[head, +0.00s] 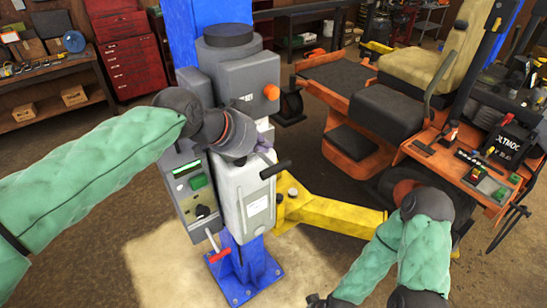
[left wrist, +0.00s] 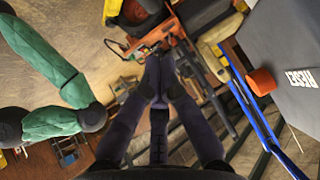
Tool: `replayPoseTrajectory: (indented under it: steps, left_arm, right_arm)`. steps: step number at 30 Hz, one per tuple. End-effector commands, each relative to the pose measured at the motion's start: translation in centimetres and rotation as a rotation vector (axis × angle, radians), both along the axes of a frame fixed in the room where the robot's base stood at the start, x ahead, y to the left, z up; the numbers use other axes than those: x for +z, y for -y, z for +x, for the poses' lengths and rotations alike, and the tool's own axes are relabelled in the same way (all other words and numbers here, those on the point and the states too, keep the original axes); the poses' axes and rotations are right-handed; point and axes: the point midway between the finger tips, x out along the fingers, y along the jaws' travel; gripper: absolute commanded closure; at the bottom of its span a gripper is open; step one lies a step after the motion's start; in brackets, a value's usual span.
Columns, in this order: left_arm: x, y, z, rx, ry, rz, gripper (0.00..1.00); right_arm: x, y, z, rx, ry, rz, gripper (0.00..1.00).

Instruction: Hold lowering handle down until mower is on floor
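The blue lift column (head: 197,20) stands in the middle of the head view, with grey housings on it. A black lever handle (head: 276,170) sticks out to the right at the top of a light grey box (head: 243,200); I take it to be the lowering handle. My left gripper (head: 262,148) is just above and beside this handle; contact cannot be told. In the left wrist view its purple fingers (left wrist: 162,68) come together at the tips, with nothing visible between them. The orange mower (head: 365,110) is at the right; its height above the floor is unclear.
A yellow lift arm (head: 330,214) runs right from the column base. An orange knob (head: 271,92) is on the upper housing, and it shows by the RESET label in the left wrist view (left wrist: 262,80). A red T-handle (head: 219,255) is low.

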Motion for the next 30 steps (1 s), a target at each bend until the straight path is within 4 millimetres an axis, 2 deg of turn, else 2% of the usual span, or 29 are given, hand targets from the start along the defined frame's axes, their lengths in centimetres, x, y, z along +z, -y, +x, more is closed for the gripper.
replayPoseTrajectory:
  steps: [10, 16, 22, 30]
  left_arm:
    - [-4.5, 3.2, 3.4, 0.0, -0.005, 0.001, 1.0]
    - [-7.1, 2.6, 3.7, 0.001, -0.003, 0.0, 1.0]
    - [-8.1, 2.5, 3.8, 0.001, 0.0, -0.001, 1.0]
    - [-8.2, 2.5, 3.8, 0.001, 0.0, -0.001, 1.0]
  right_arm:
    - [1.4, 0.0, 0.0, 0.0, 0.0, 0.0, 0.25]
    - [1.8, 0.0, 0.0, 0.0, 0.0, 0.0, 0.25]
    - [1.9, 0.0, 0.0, 0.0, 0.0, 0.0, 0.25]
    - [1.9, 0.0, 0.0, 0.0, 0.0, 0.0, 0.25]
